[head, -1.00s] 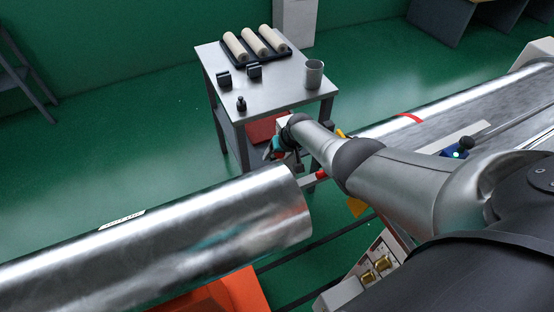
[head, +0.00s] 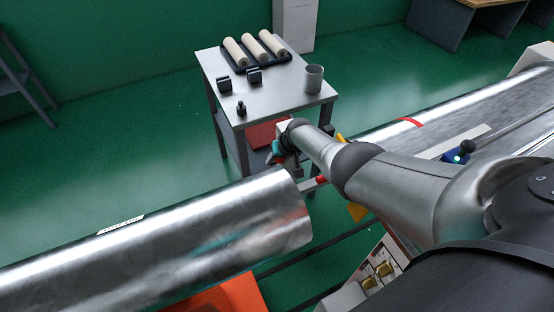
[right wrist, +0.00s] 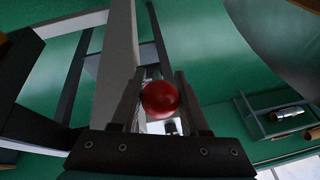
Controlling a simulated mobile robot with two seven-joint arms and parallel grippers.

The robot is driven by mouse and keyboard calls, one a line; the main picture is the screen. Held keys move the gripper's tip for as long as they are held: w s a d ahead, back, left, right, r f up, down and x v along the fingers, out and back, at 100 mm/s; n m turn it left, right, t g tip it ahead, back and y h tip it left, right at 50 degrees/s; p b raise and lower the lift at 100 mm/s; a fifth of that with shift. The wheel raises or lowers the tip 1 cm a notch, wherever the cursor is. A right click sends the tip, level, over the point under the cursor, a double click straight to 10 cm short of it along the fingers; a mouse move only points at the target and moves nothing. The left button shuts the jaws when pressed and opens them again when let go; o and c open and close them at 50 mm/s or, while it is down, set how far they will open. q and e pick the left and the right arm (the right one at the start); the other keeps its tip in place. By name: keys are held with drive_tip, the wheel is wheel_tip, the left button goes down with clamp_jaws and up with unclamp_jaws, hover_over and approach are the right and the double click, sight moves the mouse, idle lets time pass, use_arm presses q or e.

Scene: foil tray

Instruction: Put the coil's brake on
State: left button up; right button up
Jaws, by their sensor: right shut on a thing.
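The coil (head: 150,240) is a large shiny metal roll lying across the lower left of the head view, with a white label on top. My right gripper (head: 288,160) is at the coil's right end, partly hidden by my own wrist. In the right wrist view, my right gripper (right wrist: 160,85) is shut on a red ball knob (right wrist: 160,99) between its two fingers. I cannot make out the knob's lever behind it. A grey bar with a red part (head: 321,180) shows just right of the coil's end. My left gripper is not in view.
A grey table (head: 285,90) behind holds a tray of pale rollers (head: 234,50), black blocks (head: 254,75) and a cup (head: 314,77). A metal sheet (head: 480,110) runs along the right. An orange part (head: 225,295) sits below the coil.

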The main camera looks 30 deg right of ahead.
clamp_jaws()
idle(0.6)
drive_tip(key=shift+w+g+b, duration=0.3)
drive_tip(key=shift+g+b, duration=0.2)
drive_tip(key=shift+b, duration=0.5)
drive_tip(key=shift+r+g+b, duration=0.25)
drive_tip(key=shift+g+b, duration=0.05)
drive_tip(key=shift+b, duration=0.1)
drive_tip(key=shift+w, duration=0.1)
drive_tip(key=o, duration=1)
unclamp_jaws()
drive_tip(key=shift+r, duration=0.15)
